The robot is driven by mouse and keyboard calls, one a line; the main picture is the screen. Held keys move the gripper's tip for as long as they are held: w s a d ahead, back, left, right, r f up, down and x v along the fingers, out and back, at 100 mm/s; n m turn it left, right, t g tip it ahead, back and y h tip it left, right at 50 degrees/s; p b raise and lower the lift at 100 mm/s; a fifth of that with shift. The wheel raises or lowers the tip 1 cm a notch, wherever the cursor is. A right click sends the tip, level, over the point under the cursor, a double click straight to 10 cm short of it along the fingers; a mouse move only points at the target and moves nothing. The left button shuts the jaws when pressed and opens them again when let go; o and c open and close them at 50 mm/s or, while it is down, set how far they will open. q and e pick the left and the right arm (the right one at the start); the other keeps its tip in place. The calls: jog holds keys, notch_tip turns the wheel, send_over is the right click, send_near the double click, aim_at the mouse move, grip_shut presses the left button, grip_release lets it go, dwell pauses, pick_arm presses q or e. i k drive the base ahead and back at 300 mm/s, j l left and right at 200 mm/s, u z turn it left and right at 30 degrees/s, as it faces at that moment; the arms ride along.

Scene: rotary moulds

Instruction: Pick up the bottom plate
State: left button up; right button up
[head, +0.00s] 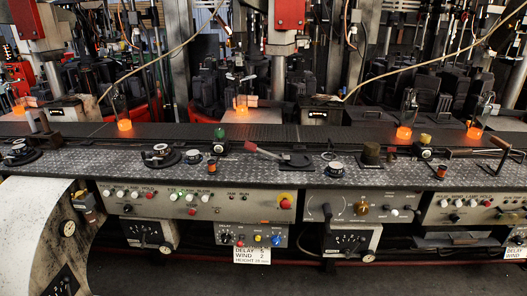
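Neither of my grippers is in view. I cannot tell for sure which thing is the bottom plate. Dark, flat, round pieces lie on the patterned metal bench top (345,146): one at the left (20,156), one a little right of it (160,157), and one near the middle beside a lever with a red grip (283,157). Each carries a knob or fitting, and none is being held.
Clear glass pieces with glowing orange bottoms (124,122) (404,132) stand along the dark conveyor (180,131) behind the bench. Control panels (190,198) with knobs and a red button (285,202) fill the front. Dark floor lies before it.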

aim_at(334, 170)
jog(key=i+l+u, duration=0.15)
jog(key=l, duration=0.2)
jog(key=i+l+u, duration=0.2)
jog(key=l, duration=0.2)
jog(key=i+l+u, duration=0.15)
jog(key=l, duration=0.2)
